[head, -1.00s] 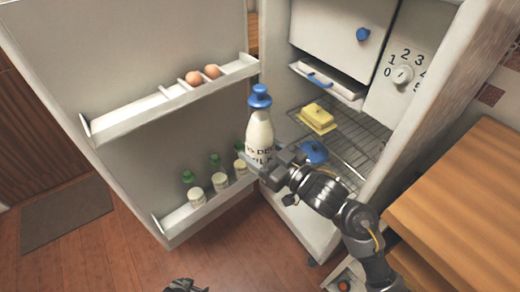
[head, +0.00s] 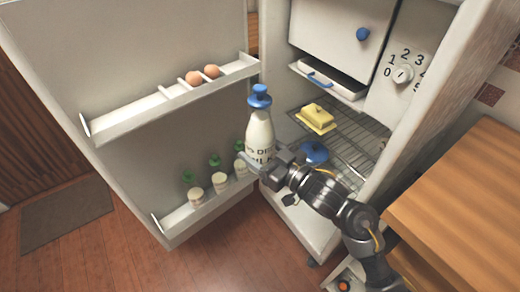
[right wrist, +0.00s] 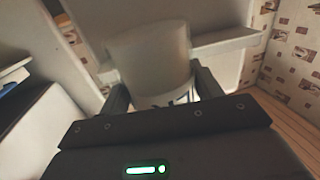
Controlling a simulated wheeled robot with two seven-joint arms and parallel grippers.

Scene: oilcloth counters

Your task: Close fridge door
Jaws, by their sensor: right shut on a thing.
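The fridge door (head: 190,32) stands wide open on the left in the head view, its inner side with two shelves facing me. The fridge body (head: 440,85) is on the right, its inside exposed. My right gripper (head: 262,162) is shut on a milk bottle (head: 260,128) with a blue cap, held upright between the door and the fridge inside. In the right wrist view the pale bottle (right wrist: 150,62) sits between the two fingers, with a door shelf behind it. My left gripper is not in view.
Two eggs (head: 202,75) lie on the upper door shelf (head: 150,108). Several small jars (head: 219,181) stand on the lower one. A butter dish (head: 316,118) and a blue-lidded thing (head: 314,152) sit on the wire rack. A wooden counter (head: 465,195) is at right.

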